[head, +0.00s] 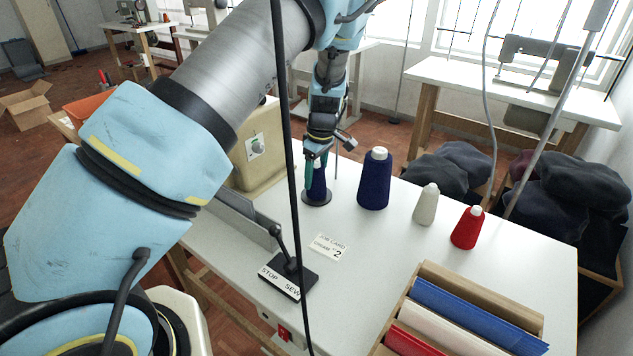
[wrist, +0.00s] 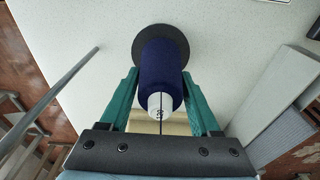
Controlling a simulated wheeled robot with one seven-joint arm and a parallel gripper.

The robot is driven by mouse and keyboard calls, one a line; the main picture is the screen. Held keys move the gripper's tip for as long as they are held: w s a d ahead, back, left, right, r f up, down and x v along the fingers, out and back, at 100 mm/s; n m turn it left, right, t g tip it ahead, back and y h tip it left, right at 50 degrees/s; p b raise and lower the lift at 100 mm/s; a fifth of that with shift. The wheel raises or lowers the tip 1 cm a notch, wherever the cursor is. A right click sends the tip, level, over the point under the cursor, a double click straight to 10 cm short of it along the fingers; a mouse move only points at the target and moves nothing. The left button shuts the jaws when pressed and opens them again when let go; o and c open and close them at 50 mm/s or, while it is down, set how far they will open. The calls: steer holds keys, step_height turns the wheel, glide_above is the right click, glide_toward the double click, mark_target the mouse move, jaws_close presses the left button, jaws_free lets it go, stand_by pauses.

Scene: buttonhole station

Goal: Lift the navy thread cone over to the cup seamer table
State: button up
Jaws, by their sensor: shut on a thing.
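My gripper (head: 316,160) is shut on a small navy thread cone (head: 318,188) near the back left of the white table. In the wrist view the navy cone (wrist: 163,72) stands between the two teal fingers (wrist: 161,90), its white tip towards the camera. A dark round disc (head: 317,203) lies at the cone's lower end; I cannot tell whether the cone rests on it or hangs just above. A larger navy cone (head: 374,182) stands upright to the right, apart from my gripper. Which table is the cup seamer table is not readable here.
A white cone (head: 426,205) and a red cone (head: 467,229) stand further right. A job card (head: 328,246), a stop/sew lever box (head: 288,276) and a wooden tray (head: 433,269) of coloured pieces are nearer. A beige machine (head: 252,150) stands left. Another sewing table (head: 470,84) stands behind.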

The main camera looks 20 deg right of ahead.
steer(key=c, duration=0.4)
step_height(320, 180, up, 11)
steer(key=shift+r+b, duration=0.2)
steer(key=shift+b, duration=0.1)
steer(key=shift+f, duration=0.1)
